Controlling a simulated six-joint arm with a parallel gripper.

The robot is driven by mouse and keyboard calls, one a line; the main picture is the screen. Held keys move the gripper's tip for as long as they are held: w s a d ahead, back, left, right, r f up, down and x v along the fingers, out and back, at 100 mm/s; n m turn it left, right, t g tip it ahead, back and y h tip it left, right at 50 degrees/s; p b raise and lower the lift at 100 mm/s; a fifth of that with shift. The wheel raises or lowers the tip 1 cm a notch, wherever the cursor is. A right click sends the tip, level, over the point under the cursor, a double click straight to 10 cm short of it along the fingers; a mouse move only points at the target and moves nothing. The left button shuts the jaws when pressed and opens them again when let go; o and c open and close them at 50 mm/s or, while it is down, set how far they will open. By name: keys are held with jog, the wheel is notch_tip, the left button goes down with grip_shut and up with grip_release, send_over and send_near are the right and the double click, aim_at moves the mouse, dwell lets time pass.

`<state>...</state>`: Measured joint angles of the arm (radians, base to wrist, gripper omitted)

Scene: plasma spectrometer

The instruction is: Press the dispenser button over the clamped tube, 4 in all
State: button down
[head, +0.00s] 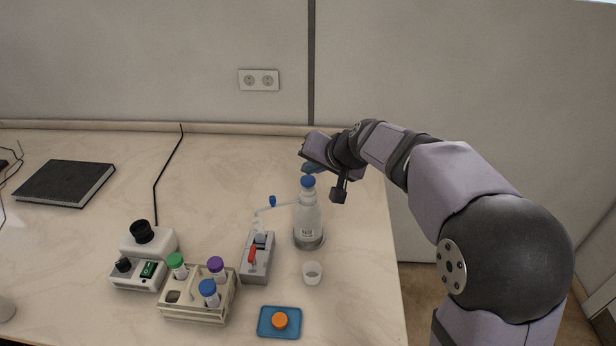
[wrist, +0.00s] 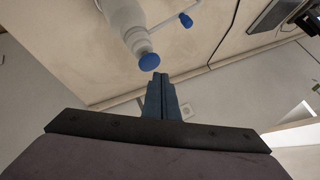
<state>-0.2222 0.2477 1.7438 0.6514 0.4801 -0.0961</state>
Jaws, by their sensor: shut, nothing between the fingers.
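The dispenser bottle (head: 308,222) stands upright, with its blue button (head: 308,181) on top. The button also shows in the wrist view (wrist: 149,62), just beyond my fingertips. A thin spout runs left from the bottle neck, with a blue knob (head: 272,201) on it. The spout tip is over the grey clamp (head: 257,268), which has a red lever. A clear tube (head: 260,228) seems to stand in the clamp under the spout; its liquid level is too small to tell. My gripper (head: 309,168) is shut and empty, just above the button; contact cannot be made out.
A blue tray (head: 264,329) holds an orange cap. A white cup (head: 312,273) stands in front of the bottle. A rack (head: 193,308) with several capped tubes and a mixer (head: 148,243) are at left. A dark notebook (head: 64,183) lies far left.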

aim_at(311, 182)
jog(key=shift+r+p, duration=2)
jog(key=shift+r, duration=0.5)
jog(key=shift+r, duration=0.1)
dwell(1.0)
notch_tip(311, 182, up, 4)
jog(key=p, duration=0.5)
jog(key=shift+f, duration=0.35)
notch_tip(311, 182, down, 8)
jog(key=b, duration=0.7)
jog(key=shift+f+b, duration=0.25)
jog(key=shift+b, duration=0.15)
jog(key=shift+f+b, duration=0.45)
jog(key=shift+b, duration=0.1)
dwell(1.3)
